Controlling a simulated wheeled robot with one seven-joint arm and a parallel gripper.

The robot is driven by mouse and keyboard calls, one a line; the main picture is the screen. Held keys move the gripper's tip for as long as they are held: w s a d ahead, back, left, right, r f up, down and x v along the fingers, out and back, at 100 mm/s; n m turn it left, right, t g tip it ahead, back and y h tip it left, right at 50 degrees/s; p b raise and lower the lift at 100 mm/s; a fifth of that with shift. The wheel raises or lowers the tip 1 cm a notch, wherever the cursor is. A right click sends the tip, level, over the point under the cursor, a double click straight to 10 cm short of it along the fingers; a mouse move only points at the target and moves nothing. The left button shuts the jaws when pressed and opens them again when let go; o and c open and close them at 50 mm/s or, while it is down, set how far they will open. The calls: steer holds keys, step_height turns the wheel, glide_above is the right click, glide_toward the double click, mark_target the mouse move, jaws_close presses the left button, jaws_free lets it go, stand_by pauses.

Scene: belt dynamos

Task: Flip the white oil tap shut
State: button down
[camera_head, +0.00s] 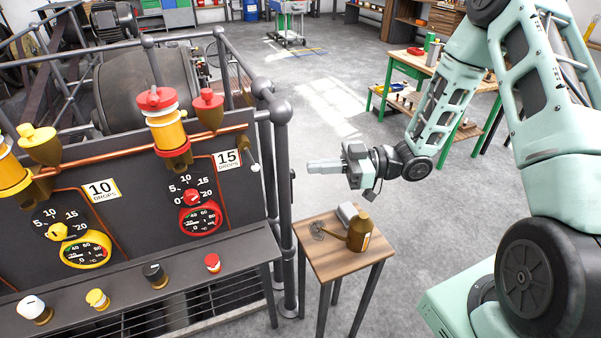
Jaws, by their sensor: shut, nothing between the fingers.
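A small tap lever with a white end (255,167) hangs at the right end of the copper pipe (130,149), near the right edge of the dark panel. It points downward and slightly right. My gripper (310,167) is shut and empty, its fingers pointing left toward the panel. In the picture it is right of the white lever end at about the same height, with the grey railing post between them. It is apart from the lever; the depth between them is hard to tell.
The grey railing (281,190) stands at the panel's right edge. A small wooden table (325,258) with a brown oil bottle (359,233) is below my gripper. The panel (125,230) carries dials, a red-capped oiler (165,125) and several knobs on its ledge. Floor behind is open.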

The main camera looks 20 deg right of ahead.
steer(key=shift+v, duration=1.25)
